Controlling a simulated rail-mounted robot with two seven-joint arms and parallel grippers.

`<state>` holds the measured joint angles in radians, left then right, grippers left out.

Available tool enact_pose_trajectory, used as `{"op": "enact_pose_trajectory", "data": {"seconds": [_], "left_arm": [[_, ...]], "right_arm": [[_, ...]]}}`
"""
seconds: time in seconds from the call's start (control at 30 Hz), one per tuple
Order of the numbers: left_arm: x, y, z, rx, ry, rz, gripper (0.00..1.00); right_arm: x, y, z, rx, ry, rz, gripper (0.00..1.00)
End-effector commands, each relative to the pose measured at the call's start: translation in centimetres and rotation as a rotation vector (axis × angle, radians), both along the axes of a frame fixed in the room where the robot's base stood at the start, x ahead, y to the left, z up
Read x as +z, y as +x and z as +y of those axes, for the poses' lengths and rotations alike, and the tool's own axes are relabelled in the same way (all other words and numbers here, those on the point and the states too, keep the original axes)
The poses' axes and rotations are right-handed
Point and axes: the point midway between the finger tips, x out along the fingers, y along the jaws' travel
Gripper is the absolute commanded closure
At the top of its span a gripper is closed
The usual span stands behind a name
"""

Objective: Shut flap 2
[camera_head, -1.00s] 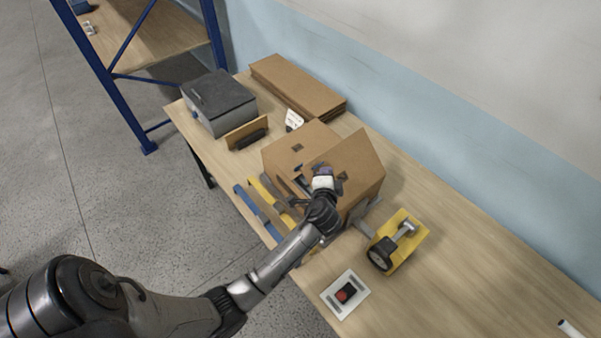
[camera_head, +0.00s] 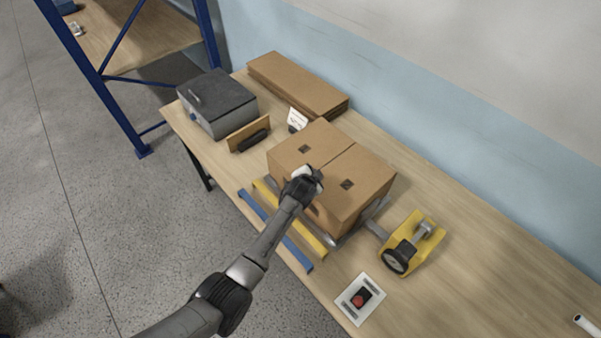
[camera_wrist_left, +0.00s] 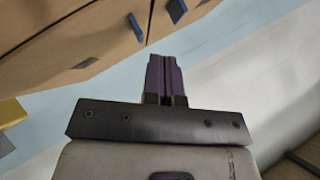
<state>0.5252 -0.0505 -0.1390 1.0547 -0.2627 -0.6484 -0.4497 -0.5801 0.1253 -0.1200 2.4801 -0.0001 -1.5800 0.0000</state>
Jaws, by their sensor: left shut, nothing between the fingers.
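A brown cardboard box (camera_head: 335,218) stands on the wooden table. Its two top flaps, a left flap (camera_head: 318,134) and a right flap (camera_head: 368,170), both lie down flat or nearly so and meet along a seam. Each has a small dark mark; I cannot read which is flap 2. My left gripper (camera_head: 316,176) is at the box's near top edge, by the seam; whether it touches is unclear. In the left wrist view its purple fingers (camera_wrist_left: 166,76) are together and empty, beside cardboard (camera_wrist_left: 75,40). My right gripper is not in view.
A yellow tape dispenser (camera_head: 427,230) and a red-button panel (camera_head: 360,299) lie right of the box. Blue (camera_head: 275,228) and yellow (camera_head: 290,218) bars run along the near side. Flat cardboard (camera_head: 297,82) and a grey case (camera_head: 220,100) stand behind.

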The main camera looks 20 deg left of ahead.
Motion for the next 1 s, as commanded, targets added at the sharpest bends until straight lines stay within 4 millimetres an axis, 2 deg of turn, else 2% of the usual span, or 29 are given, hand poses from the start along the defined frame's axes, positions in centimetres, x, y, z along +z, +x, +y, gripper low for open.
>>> {"op": "enact_pose_trajectory", "data": {"seconds": [0.1, 0.33, 1.0], "left_arm": [[-1.2, 0.3, -0.1, -0.007, 0.001, -0.001, 1.0], [-2.1, 0.6, -0.2, -0.01, 0.001, -0.002, 1.0], [-2.3, 0.6, -0.2, -0.012, 0.003, -0.001, 1.0]], "right_arm": [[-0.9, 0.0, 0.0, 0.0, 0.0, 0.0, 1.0], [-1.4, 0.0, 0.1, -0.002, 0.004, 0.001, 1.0], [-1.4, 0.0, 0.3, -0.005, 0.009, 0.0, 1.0]]}}
